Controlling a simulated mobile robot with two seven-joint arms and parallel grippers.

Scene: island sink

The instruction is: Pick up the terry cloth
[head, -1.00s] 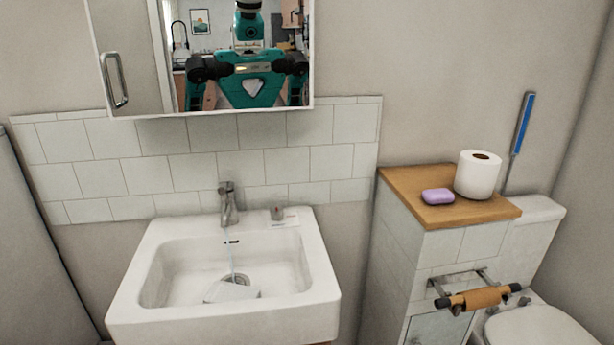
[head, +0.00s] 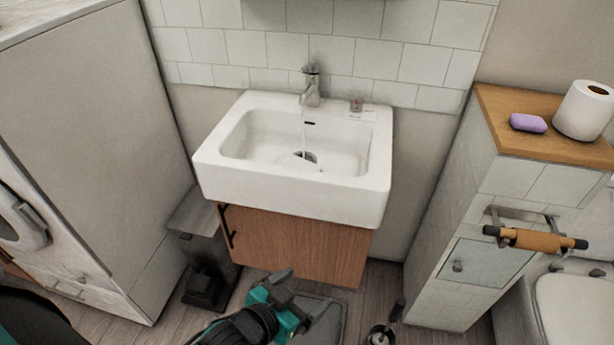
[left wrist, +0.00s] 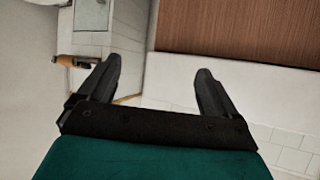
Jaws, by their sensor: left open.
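I cannot make out a terry cloth in either view now. The white sink (head: 290,190) stands in the middle of the head view, with its drain visible and the basin floor near the front partly hidden by the rim. My left gripper (head: 303,292) is low in the head view, in front of the wooden cabinet below the sink. In the left wrist view its two fingers (left wrist: 159,68) are apart with nothing between them. My right gripper is in neither view.
Water runs from the tap (head: 311,88). A grey bin (head: 205,245) stands left of the cabinet (head: 295,245), beside a washing machine (head: 25,215). At right, a ledge (head: 550,150) holds purple soap (head: 528,123) and a toilet roll (head: 584,110). A roll holder (head: 535,240) sticks out below.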

